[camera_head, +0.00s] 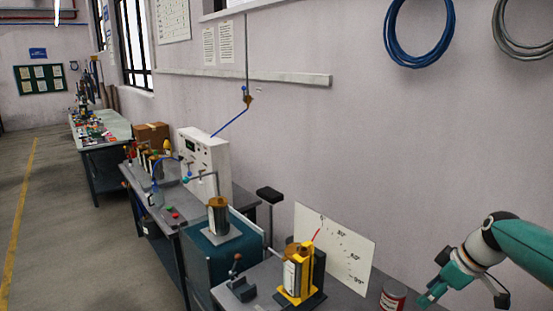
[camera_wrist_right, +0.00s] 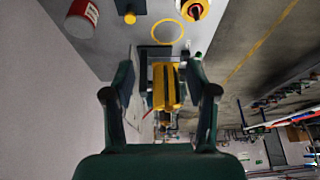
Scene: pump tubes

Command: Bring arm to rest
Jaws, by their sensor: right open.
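My right gripper (camera_head: 432,290) is at the lower right of the head view, in front of the bare wall and beside the red can (camera_head: 392,296). In the right wrist view its two dark fingers stand wide apart with the gap (camera_wrist_right: 161,75) empty. A yellow and black object (camera_wrist_right: 167,88) shows beyond the gap; I cannot tell for sure which thing it is. A yellow pump stand with a brass-topped tube (camera_head: 297,272) stands upright on the near bench, apart from the gripper. My left gripper is not in view.
A white scale board (camera_head: 345,250) leans behind the yellow stand. A small dark fixture (camera_head: 240,288) is left of it. Another brass-topped tube (camera_head: 218,217) stands on a teal cabinet (camera_head: 215,245). In the wrist view, the can (camera_wrist_right: 81,18) and a yellow ring (camera_wrist_right: 167,31) are on the bench.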

